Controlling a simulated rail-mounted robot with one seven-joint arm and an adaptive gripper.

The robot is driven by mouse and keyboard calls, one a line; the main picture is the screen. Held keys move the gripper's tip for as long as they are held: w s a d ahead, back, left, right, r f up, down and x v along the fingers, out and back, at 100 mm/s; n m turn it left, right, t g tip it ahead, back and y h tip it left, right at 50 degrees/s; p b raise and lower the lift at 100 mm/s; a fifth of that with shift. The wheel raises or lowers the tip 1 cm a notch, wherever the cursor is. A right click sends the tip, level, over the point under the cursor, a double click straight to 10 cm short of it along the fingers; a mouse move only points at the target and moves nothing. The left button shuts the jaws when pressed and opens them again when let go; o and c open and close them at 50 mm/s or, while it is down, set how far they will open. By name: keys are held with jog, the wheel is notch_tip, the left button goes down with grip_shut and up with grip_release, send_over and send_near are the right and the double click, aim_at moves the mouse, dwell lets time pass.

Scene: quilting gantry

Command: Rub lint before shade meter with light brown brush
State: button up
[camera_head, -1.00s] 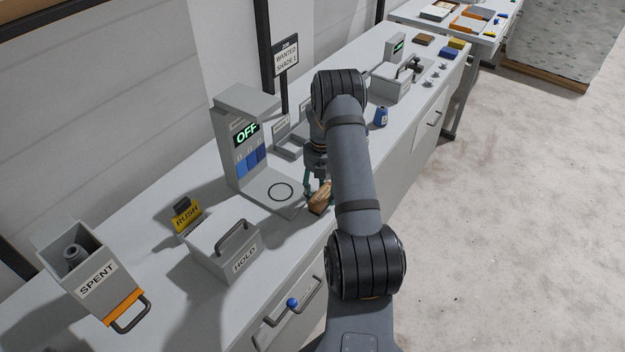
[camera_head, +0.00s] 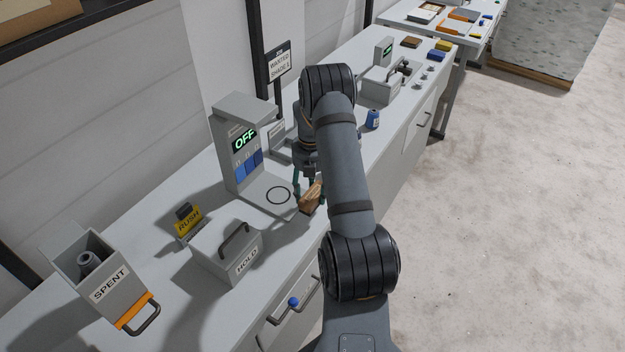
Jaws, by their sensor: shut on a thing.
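The shade meter (camera_head: 231,117) stands on the bench left of my arm. Its screen reads OFF, and its flat base carries a dark ring (camera_head: 278,195). My gripper (camera_head: 307,192) is beside the right edge of that base, shut on the light brown brush (camera_head: 311,199). The brush is tilted and partly hidden by my arm. I cannot tell whether it touches the bench top. No lint can be made out; the surface under the brush is largely hidden.
A HOLD box (camera_head: 222,257), a yellow RUSH sign (camera_head: 187,225) and a SPENT bin (camera_head: 92,278) stand to the left. A blue bottle (camera_head: 372,119) stands right of my arm. A WANTED SHADE sign (camera_head: 279,66) rises behind the meter.

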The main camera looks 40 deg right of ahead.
jog(key=shift+r+p, duration=0.9)
jog(key=shift+r, duration=0.65)
